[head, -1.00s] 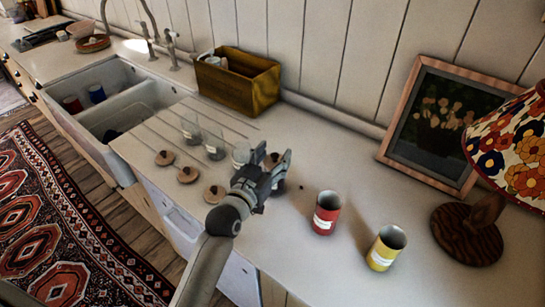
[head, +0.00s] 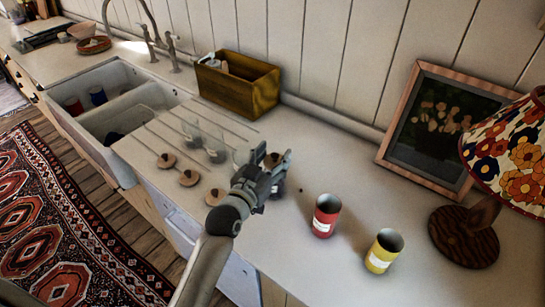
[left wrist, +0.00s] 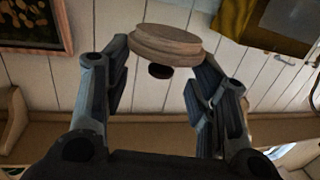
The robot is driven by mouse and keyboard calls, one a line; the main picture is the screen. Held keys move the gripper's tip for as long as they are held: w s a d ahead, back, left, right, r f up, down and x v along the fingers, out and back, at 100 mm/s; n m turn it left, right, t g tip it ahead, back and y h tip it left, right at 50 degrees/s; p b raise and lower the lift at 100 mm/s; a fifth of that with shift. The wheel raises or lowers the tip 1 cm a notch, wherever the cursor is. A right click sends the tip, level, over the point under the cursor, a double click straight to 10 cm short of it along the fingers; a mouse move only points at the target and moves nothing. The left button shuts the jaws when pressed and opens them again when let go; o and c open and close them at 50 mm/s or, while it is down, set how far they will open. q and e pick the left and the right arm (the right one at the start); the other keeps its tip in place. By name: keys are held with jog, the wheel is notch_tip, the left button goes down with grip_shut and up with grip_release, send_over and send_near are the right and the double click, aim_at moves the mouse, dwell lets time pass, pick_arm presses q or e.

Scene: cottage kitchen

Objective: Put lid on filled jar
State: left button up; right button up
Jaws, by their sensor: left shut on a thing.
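My left gripper (head: 266,168) is above the counter and shut on a round wooden lid (head: 271,159). The lid also shows between its fingertips in the left wrist view (left wrist: 167,45). Clear glass jars (head: 216,150) stand on the counter left of the gripper. Something dark, possibly a filled jar, shows just under the gripper but is mostly hidden, so I cannot tell whether the lid touches it. Several other wooden lids with knobs (head: 188,178) lie near the counter's front edge. My right gripper is not in view.
A red can (head: 325,216) and a yellow can (head: 383,251) stand open on the counter to the right. A wooden box (head: 236,86) is at the wall. A lamp (head: 464,237) and a framed picture (head: 440,125) stand further right. The sink (head: 120,105) is at left.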

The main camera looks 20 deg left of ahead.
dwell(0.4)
pick_arm(q)
jog(key=shift+f+b, duration=0.55)
jog(key=shift+f, duration=0.65)
dwell(0.5)
jog(key=o, duration=0.6)
jog(key=shift+s+a+r+p, duration=0.15)
jog(key=shift+s+p, duration=0.25)
jog(key=shift+s, duration=0.4)
jog(key=shift+s+a+r+p, duration=0.1)
jog(key=shift+s+p, duration=0.25)
jog(key=shift+s, duration=0.4)
jog(key=p, duration=0.3)
send_near(274, 161)
jog(key=shift+s+a+f, duration=0.1)
jog(key=shift+s+f, duration=0.05)
jog(key=shift+s, duration=0.8)
